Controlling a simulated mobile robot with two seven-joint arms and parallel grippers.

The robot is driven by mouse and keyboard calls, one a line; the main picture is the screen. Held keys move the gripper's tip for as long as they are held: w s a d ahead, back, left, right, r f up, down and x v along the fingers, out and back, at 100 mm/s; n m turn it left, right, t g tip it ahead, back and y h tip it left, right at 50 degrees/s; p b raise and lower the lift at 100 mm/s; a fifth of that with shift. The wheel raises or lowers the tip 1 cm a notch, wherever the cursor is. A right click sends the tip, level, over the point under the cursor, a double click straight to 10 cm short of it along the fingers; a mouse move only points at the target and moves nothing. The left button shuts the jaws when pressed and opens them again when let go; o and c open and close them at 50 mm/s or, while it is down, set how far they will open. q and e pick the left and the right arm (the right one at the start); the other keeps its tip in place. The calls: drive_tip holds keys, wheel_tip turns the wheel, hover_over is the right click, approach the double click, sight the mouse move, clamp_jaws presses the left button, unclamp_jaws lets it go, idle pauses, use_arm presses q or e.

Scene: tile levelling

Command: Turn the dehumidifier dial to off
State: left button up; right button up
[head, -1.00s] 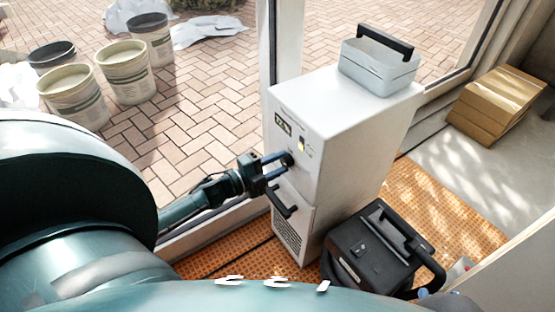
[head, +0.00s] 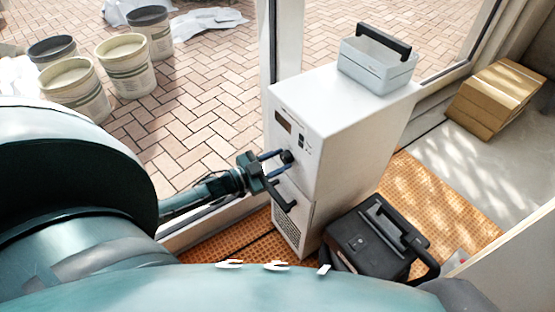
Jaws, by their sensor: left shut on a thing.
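The dehumidifier (head: 345,115) is a tall white box standing on the orange mat. On its front are a dark display (head: 283,120), which looks unlit, and a small black dial (head: 287,157) below it. My left gripper (head: 280,160) reaches in from the left and is shut on the dial. The fingers partly cover the dial, so its pointer and markings cannot be read. A black handle (head: 284,204) sits lower on the front, just under the gripper. My right gripper is not in the view.
A grey bin with a black handle (head: 380,68) stands on top of the dehumidifier. A black case (head: 368,240) stands on the orange mat (head: 440,205) to its right. Cardboard boxes (head: 497,95) lie at the back right. Several buckets (head: 125,65) stand outside on the paving.

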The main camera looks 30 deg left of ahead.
use_arm(q)
drive_tip(key=shift+n, duration=0.8)
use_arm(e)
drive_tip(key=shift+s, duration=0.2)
use_arm(q)
drive_tip(key=shift+n, duration=0.3)
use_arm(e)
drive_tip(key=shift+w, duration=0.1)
use_arm(q)
drive_tip(key=o, duration=1)
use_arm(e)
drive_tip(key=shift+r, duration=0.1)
use_arm(q)
drive_tip(key=p+v, duration=0.2)
drive_tip(key=v, duration=1.1)
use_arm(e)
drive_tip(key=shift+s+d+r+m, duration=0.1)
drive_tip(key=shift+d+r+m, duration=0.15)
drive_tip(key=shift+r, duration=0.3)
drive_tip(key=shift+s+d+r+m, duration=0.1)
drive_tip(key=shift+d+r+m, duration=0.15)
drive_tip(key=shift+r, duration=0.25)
use_arm(q)
drive_tip(key=shift+a, duration=0.1)
